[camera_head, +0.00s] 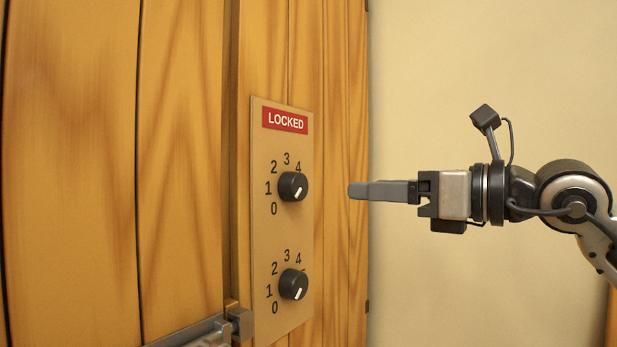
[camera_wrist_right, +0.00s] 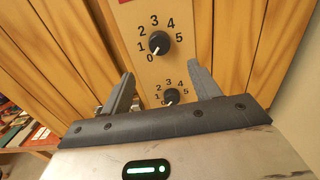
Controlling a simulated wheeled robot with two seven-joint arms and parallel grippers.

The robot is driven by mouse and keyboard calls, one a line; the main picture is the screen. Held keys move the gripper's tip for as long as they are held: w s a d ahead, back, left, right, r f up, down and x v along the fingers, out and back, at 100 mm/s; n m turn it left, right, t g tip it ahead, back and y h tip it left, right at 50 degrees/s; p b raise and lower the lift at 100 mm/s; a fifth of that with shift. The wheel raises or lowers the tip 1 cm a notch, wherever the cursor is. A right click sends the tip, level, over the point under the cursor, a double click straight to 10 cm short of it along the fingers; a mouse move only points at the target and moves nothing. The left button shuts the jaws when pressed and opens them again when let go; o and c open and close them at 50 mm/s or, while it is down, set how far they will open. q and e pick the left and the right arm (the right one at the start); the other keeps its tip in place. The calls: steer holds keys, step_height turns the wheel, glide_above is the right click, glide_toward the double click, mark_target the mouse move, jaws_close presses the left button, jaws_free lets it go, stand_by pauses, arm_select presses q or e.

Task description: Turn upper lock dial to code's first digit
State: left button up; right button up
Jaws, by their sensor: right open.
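The upper lock dial (camera_head: 293,187) is a round black knob with a white mark on a tan panel (camera_head: 262,230). It also shows in the right wrist view (camera_wrist_right: 159,43), where its mark points down-left toward 0. The lower dial (camera_head: 293,284) is a similar knob below it and shows in the wrist view (camera_wrist_right: 171,96). Digits ring both dials. My right gripper (camera_head: 350,190) is open and empty, level with the upper dial and apart from it to the right. In the wrist view its fingers (camera_wrist_right: 161,69) are spread. No code is readable. My left gripper is not in view.
A red LOCKED sign (camera_head: 285,120) tops the panel on a wooden door (camera_head: 185,150). A grey metal bolt (camera_head: 215,335) is at the lower left. Books on a shelf (camera_wrist_right: 18,125) show in the wrist view. Space between my gripper and the panel is clear.

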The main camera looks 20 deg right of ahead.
mark_target(301, 187)
steer(key=p+x, duration=0.3)
steer(key=x, duration=0.8)
steer(key=shift+w+a, duration=0.15)
steer(key=shift+a, duration=0.05)
steer(key=c, duration=1)
